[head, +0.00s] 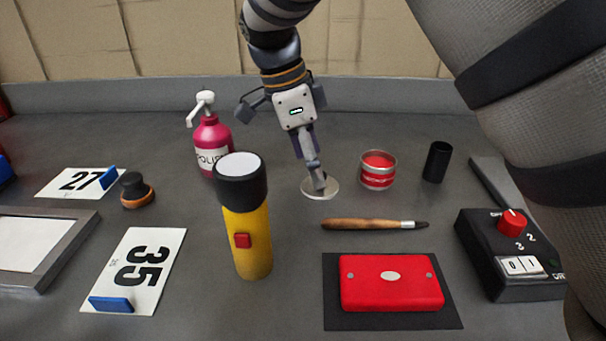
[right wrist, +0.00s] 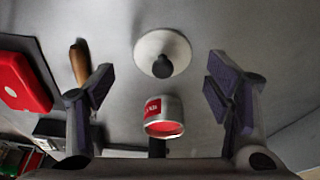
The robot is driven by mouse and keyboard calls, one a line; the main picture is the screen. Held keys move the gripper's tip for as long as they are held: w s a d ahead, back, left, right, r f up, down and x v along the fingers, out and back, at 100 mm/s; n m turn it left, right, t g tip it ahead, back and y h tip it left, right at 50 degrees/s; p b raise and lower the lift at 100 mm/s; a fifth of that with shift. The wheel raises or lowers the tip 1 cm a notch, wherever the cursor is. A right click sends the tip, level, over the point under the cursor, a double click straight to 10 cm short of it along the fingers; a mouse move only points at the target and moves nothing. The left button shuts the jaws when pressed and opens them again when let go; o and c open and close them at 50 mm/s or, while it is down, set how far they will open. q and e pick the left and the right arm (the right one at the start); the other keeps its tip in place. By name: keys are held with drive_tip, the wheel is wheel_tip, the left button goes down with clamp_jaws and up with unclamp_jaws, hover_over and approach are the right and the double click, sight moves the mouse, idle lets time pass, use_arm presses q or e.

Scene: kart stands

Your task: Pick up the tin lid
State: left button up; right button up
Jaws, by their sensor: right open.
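The tin lid (head: 331,191), a pale round disc, lies on the grey bench in the head view. In the right wrist view the lid (right wrist: 150,45) shows a dark knob (right wrist: 162,67) on its face. My right gripper (head: 318,184) points down over the lid, its fingers seen nearly edge-on and hiding the knob. In the right wrist view the fingers (right wrist: 158,85) are spread wide with nothing between the pads, and the lid sits centrally ahead of them. Whether they touch it, I cannot tell. My left gripper is not in view.
An open red tin (head: 378,172) and a black cylinder (head: 437,162) stand right of the lid. A wooden-handled tool (head: 368,224) lies in front. A yellow flashlight (head: 247,240) and a pink pump bottle (head: 212,143) stand left. A red box (head: 390,293) lies nearer.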

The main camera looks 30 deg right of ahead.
drive_tip(key=x, duration=0.3)
drive_tip(key=shift+d, duration=0.25)
drive_tip(key=c, duration=1.3)
drive_tip(key=shift+c, duration=0.8)
drive_tip(key=shift+f, duration=0.15)
